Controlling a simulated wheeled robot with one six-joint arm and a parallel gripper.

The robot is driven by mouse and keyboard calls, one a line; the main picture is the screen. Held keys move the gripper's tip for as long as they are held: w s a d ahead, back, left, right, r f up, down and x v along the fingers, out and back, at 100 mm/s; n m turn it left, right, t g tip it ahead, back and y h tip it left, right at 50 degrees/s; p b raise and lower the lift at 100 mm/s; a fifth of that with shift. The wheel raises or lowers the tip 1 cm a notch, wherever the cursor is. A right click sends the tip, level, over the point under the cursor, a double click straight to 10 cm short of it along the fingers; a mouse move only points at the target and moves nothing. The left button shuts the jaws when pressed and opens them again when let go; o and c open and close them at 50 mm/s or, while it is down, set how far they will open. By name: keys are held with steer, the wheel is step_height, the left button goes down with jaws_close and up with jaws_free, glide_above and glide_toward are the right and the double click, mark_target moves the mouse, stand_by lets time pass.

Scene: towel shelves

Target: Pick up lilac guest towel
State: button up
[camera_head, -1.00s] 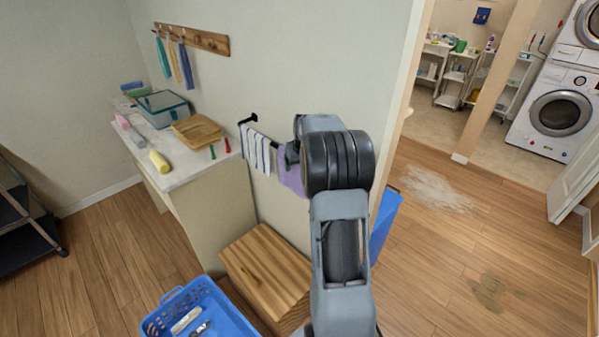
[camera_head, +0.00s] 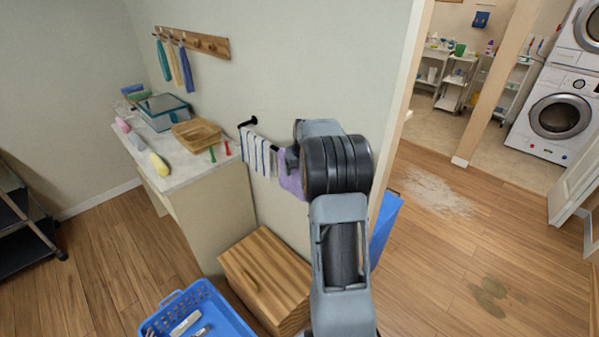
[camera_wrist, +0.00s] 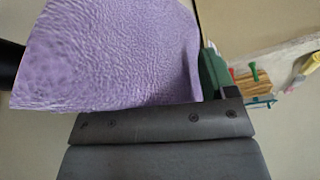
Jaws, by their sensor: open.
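The lilac guest towel (camera_head: 290,179) hangs on the wall bar, just right of a striped towel. In the wrist view the lilac towel (camera_wrist: 110,50) fills the upper left, close to the camera, with its lower edge just above the dark gripper body. My gripper (camera_head: 291,156) is at the towel in the head view, mostly hidden behind my arm. It is open. Whether any finger touches the cloth cannot be told.
The striped white and blue towel (camera_head: 256,152) hangs close on the left. Below stand a wooden box (camera_head: 262,275) and a blue basket (camera_head: 165,322). A counter (camera_head: 180,178) with a wooden tray (camera_head: 196,133) is to the left. A blue bin (camera_head: 384,228) is behind my arm.

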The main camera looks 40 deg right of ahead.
steer(key=shift+f, duration=0.15)
steer(key=c, duration=0.7)
steer(key=shift+c, duration=0.2)
steer(key=shift+r+p, duration=0.45)
steer(key=shift+r, duration=0.15)
step_height(320, 180, up, 11)
steer(key=p, duration=0.7)
jaws_close()
